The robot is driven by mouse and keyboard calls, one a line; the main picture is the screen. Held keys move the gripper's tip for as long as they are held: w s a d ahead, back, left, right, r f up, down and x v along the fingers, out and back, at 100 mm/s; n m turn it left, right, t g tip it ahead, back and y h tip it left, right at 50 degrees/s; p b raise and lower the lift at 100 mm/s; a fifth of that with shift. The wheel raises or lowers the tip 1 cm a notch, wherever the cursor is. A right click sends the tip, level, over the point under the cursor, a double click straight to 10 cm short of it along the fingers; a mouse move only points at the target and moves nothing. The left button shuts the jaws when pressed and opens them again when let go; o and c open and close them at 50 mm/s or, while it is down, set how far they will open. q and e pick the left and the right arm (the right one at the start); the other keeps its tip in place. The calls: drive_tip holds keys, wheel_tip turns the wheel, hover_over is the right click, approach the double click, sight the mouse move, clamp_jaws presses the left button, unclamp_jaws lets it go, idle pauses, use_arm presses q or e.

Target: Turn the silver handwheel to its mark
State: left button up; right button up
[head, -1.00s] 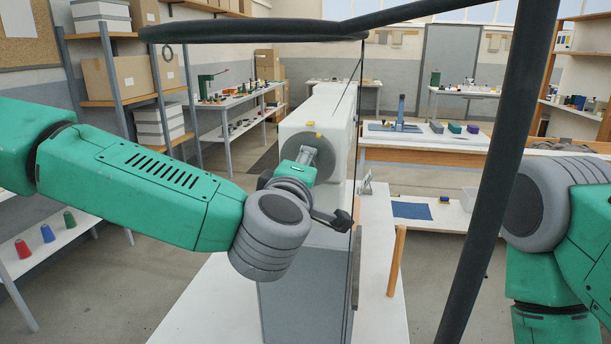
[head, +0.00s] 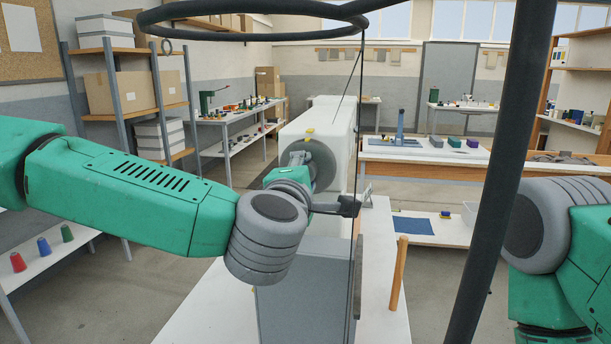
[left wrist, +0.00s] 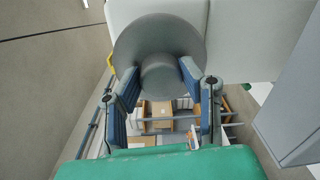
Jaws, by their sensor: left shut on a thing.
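The silver handwheel (head: 321,160) is a grey disc on the near end face of the white press body (head: 318,119). My left gripper (head: 299,158) is at its middle, partly hidden by my own wrist. In the left wrist view the handwheel (left wrist: 187,30) fills the top, and its round hub (left wrist: 165,78) sits between the fingers of my left gripper (left wrist: 161,82), shut on it. A small yellow mark (head: 309,131) shows at the top of the wheel. A yellow piece (left wrist: 110,63) also shows at the wheel's left edge in the left wrist view. My right gripper is out of view.
The press stands on a white table (head: 378,260) with a wooden post (head: 398,272) at its right. A dark upright pole (head: 500,170) crosses the right side of the head view. Shelves with boxes (head: 118,92) stand at the left.

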use_arm(q)
drive_tip(key=shift+f, duration=0.2)
drive_tip(key=o, duration=1.1)
drive_tip(key=shift+o, duration=0.2)
drive_tip(key=shift+w, duration=0.15)
drive_tip(key=s+a, duration=0.2)
drive_tip(key=s, duration=0.9)
drive_tip(key=shift+s+a+r, duration=0.15)
drive_tip(key=shift+s+a, duration=0.1)
drive_tip(key=shift+s, duration=0.1)
